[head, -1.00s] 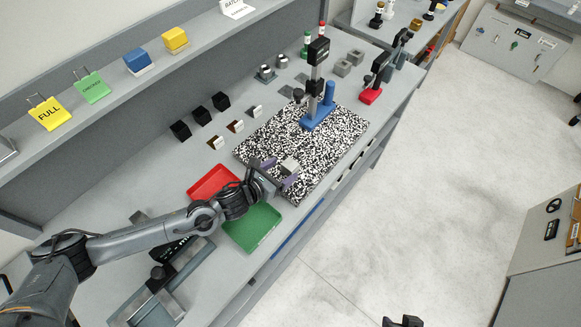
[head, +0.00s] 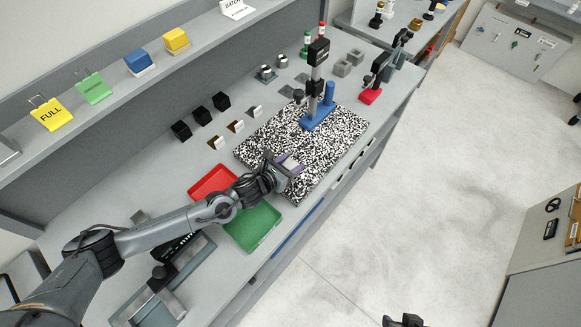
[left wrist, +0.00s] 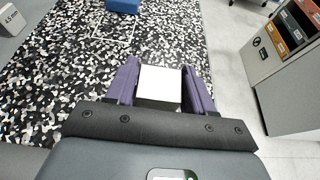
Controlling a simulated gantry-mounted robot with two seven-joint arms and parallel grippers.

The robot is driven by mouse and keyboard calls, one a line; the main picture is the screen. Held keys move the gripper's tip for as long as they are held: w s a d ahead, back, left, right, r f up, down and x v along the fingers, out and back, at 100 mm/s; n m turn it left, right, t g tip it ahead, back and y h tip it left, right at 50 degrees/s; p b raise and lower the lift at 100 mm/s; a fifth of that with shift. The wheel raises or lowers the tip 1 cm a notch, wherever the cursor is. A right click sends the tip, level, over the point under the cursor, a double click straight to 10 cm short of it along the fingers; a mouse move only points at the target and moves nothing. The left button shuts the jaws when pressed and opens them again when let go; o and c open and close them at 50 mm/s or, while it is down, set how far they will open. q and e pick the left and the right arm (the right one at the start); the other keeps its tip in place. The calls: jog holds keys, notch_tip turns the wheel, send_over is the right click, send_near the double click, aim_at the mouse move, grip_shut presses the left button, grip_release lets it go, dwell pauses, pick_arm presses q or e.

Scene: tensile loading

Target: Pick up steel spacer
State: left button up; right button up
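The steel spacer, a pale block (head: 290,164), is at the near side of the black-and-white speckled plate (head: 262,140). In the left wrist view the spacer (left wrist: 160,84) shows a bright flat top between the purple fingers. My left gripper (head: 291,167) has one finger on each side of the spacer, with no clear gap visible, and looks shut on it. The left gripper (left wrist: 162,85) hides the spacer's lower part. What seems to be my right gripper (head: 403,321) shows only as a dark tip at the bottom edge of the head view.
A blue-based stand (head: 318,118) rises from the plate's far part. A red tray (head: 205,187) and a green tray (head: 252,232) lie beside my left arm. Small black blocks (head: 202,116) line the bench's back. The floor at right (head: 430,190) is clear.

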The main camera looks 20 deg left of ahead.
pick_arm(q)
jog(key=c, duration=0.7)
jog(key=shift+r, duration=0.1)
grip_shut()
jog(key=shift+r, duration=0.1)
